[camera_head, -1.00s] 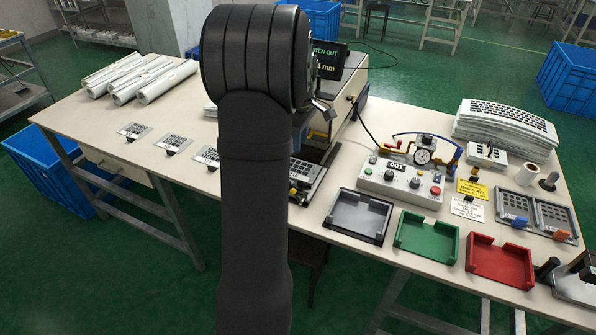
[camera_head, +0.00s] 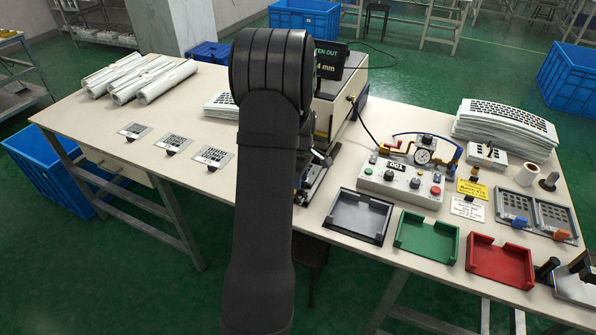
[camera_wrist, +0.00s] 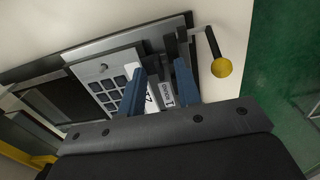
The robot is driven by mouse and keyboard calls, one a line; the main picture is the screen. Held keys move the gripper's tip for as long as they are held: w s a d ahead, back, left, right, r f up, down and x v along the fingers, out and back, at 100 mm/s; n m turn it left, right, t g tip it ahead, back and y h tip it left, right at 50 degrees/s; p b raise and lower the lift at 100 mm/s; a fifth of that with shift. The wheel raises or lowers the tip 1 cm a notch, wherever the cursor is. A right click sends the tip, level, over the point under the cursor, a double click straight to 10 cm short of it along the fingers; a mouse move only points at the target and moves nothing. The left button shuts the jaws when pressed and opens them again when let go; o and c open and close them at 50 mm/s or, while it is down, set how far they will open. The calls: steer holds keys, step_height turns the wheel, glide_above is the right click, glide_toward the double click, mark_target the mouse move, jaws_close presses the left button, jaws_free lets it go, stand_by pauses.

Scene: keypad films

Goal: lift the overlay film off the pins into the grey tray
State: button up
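In the wrist view a light grey panel with dark square keys (camera_wrist: 108,92), apparently the overlay film, lies on a dark fixture (camera_wrist: 45,103). I cannot tell whether it sits on pins. My gripper (camera_wrist: 161,88) shows two blue fingers, spread apart, beside the panel's right part. A white label with dark print shows between the fingers; nothing is clearly gripped. In the head view my arm hides the gripper and most of the fixture. The grey tray (camera_head: 356,218) stands empty on the table, right of my arm.
A green tray (camera_head: 426,235) and a red tray (camera_head: 500,261) stand right of the grey one. A control box (camera_head: 401,182) with gauge and hose is behind them. In the wrist view a yellow knob (camera_wrist: 221,68) stands out near the fingers. Free tabletop lies left of my arm.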

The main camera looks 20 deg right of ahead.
steer(key=shift+f, duration=0.15)
jaws_close()
stand_by(0.4)
steer(key=shift+r, duration=0.4)
step_height(320, 180, up, 4)
steer(key=shift+s+d+f, duration=0.1)
steer(key=shift+s+d, duration=0.05)
steer(key=s+d+r, duration=0.6)
steer(key=s, duration=0.3)
steer(key=shift+s+r, duration=0.25)
steer(key=shift+s, duration=0.05)
